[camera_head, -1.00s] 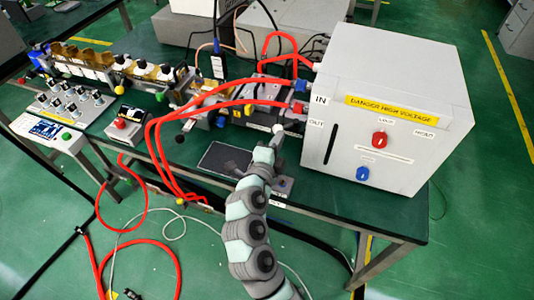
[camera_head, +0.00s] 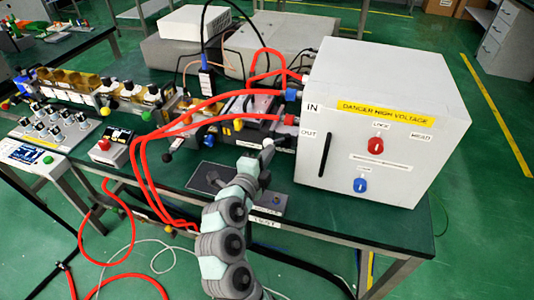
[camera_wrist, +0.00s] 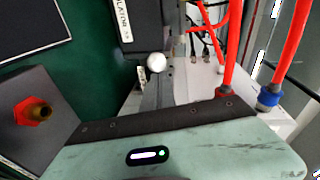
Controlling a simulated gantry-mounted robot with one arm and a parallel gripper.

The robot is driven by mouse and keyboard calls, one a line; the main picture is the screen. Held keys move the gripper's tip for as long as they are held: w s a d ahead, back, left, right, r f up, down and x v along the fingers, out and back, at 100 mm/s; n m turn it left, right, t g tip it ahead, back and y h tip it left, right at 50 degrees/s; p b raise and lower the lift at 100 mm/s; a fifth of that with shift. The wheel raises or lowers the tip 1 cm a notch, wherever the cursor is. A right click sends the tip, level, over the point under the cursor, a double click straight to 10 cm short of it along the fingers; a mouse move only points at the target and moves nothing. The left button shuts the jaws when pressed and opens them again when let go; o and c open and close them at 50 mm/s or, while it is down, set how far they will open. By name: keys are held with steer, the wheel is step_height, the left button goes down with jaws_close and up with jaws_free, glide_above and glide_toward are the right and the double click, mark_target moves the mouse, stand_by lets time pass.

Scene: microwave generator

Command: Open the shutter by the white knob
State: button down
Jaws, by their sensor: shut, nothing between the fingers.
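In the head view my gripper (camera_head: 267,146) is low over the bench, just left of the white high-voltage cabinet (camera_head: 395,92).
Red cables (camera_head: 190,118) loop over the bench left of the cabinet and run close by the gripper in the wrist view. A small box with a red hex fitting (camera_wrist: 30,110) stands at left. A dark flat panel (camera_head: 212,177) lies on the green bench top (camera_head: 330,210).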

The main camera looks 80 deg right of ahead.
steer(key=a+r, duration=0.2)
steer(key=a, duration=1)
steer(key=shift+w+a, duration=0.3)
steer(key=shift+w, duration=0.1)
